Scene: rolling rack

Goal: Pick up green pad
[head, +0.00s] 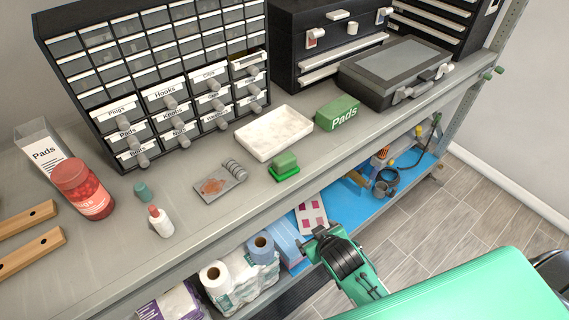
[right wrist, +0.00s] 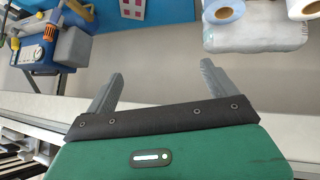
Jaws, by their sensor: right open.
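A small green block (head: 284,160) sits on the shelf top with a flatter, brighter green pad (head: 285,173) under or against its front edge. My right gripper (head: 312,243) is in front of the rack, below the shelf top's front edge and apart from the green things. In the right wrist view its two grey fingers (right wrist: 158,80) are spread, with nothing between them. The green pad does not show in that view. My left gripper is not in view.
A white tray (head: 274,134) lies behind the green block, and a grey scraper-like tool (head: 220,180) lies to its left. A drawer cabinet (head: 160,75) stands behind. Paper rolls (head: 262,246) and a blue mat (head: 411,170) are on the lower shelf.

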